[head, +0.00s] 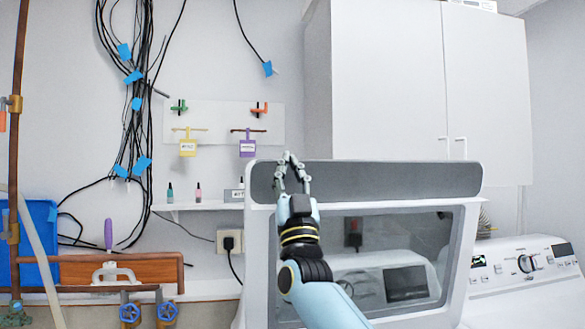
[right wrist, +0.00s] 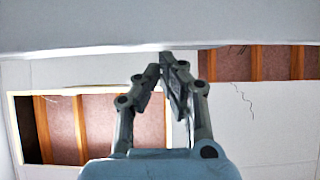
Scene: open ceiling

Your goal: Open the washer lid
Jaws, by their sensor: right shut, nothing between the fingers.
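The washer lid (head: 462,232) stands raised and close to upright in the head view, a pale frame with a grey band along its top and a dark-rimmed window. A control panel and a wall socket show in the window; I cannot tell whether they are reflected or seen through it. My right gripper (head: 291,158) is shut and empty, pointing up in front of the lid's upper left part. I cannot tell whether it touches the lid. In the right wrist view, the fingers (right wrist: 163,66) point up below a pale edge. My left gripper is not in view.
A white machine with a control panel (head: 527,262) stands at right. A white cabinet (head: 388,75) hangs behind the lid. A small shelf (head: 200,206), cables and copper pipes are on the left. Ceiling openings (right wrist: 105,120) show in the right wrist view.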

